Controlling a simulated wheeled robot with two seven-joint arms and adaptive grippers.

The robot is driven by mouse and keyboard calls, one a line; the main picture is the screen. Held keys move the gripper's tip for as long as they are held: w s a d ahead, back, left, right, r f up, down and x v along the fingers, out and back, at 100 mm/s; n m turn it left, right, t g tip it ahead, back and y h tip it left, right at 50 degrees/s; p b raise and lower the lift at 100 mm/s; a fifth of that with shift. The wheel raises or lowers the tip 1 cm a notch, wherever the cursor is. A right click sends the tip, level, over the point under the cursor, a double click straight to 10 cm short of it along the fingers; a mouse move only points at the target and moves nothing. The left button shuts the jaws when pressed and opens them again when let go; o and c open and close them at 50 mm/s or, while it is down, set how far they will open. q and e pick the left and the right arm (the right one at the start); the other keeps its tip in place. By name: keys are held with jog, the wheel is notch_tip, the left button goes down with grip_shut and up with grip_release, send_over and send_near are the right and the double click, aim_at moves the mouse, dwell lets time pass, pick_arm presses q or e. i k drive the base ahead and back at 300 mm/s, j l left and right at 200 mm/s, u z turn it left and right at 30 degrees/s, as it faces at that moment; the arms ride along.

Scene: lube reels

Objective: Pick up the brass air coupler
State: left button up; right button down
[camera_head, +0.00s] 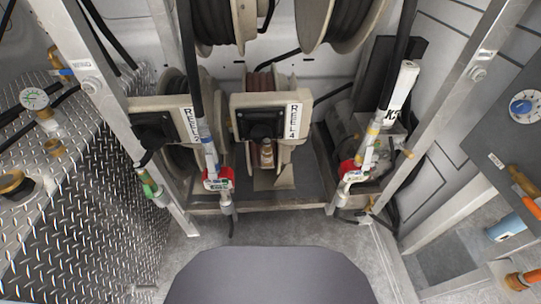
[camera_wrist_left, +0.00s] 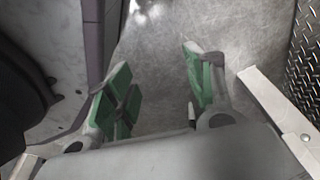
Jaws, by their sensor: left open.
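Several brass fittings show in the head view, and I cannot tell for sure which is the air coupler. A brass fitting (camera_head: 267,153) hangs in front of the reel marked REEL 4. Another brass fitting (camera_head: 523,181) is on the dark panel at the right. My left gripper (camera_wrist_left: 153,85) shows in the left wrist view, open and empty, with green finger pads over grey floor. No brass fitting is visible in that view. My right gripper is not in view.
Two hose nozzles with red parts (camera_head: 220,179) (camera_head: 348,171) hang before the reels. A metal frame (camera_head: 178,214) surrounds the reels. The diamond-plate box (camera_head: 100,215) bounds the left and the dark panel (camera_head: 505,130) the right. Grey floor (camera_head: 265,230) is clear between them.

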aim_at(267, 154)
jog(key=k+j+z, duration=0.3)
jog(key=j+z, duration=0.2)
jog(key=k+j+z, duration=0.25)
jog(key=k+z, duration=0.2)
jog(key=i, duration=0.1)
